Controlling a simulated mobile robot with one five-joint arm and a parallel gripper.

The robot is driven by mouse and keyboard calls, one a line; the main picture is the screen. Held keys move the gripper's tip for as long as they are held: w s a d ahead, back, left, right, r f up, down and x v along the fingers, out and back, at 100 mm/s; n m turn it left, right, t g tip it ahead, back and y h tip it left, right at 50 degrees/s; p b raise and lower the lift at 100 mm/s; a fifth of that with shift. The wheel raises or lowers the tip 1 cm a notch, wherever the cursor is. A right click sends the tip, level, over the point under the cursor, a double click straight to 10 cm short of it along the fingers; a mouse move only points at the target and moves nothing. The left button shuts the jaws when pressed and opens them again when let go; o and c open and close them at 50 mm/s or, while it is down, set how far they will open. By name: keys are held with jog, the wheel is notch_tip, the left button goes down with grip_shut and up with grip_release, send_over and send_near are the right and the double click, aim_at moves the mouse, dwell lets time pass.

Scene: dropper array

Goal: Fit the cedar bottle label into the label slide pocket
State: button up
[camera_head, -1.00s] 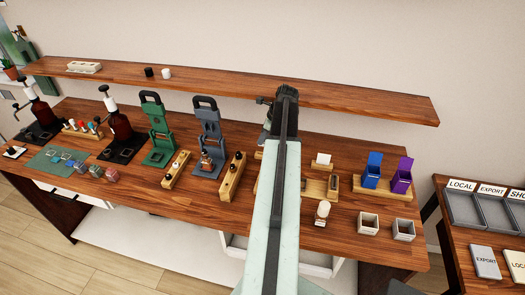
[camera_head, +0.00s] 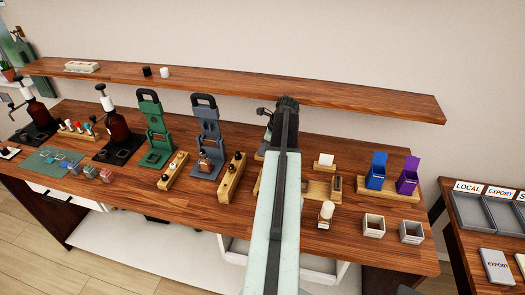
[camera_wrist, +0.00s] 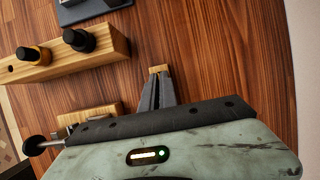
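My gripper (camera_wrist: 158,92) shows in the wrist view as two grey fingers close together above the brown table. A small tan piece (camera_wrist: 161,69) shows at the fingertips. I cannot tell whether it is held, or whether it is the cedar label. In the head view my arm hides the fingers. I cannot tell which part is the label slide pocket. Part of a wooden block (camera_wrist: 90,116) shows beside my wrist.
A wooden rack with black-capped droppers (camera_head: 232,178) stands left of my arm, also in the wrist view (camera_wrist: 110,45). A small white-capped bottle (camera_head: 326,214), two open boxes (camera_head: 374,226) and blue and purple holders (camera_head: 376,172) are at right. A shelf (camera_head: 350,97) runs behind.

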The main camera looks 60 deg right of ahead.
jog(key=o, duration=0.3)
jog(key=shift+o, duration=0.2)
jog(key=p+v, duration=0.5)
jog(key=shift+w+r, duration=0.15)
jog(key=shift+r, duration=0.2)
jog(key=s+d, duration=0.1)
jog(key=s, duration=0.3)
jog(key=s+d, duration=0.1)
jog(key=s, duration=0.2)
jog(key=s+d, duration=0.1)
jog(key=s, duration=0.3)
jog(key=shift+s+d+f, duration=0.3)
jog(key=shift+s+f, duration=0.05)
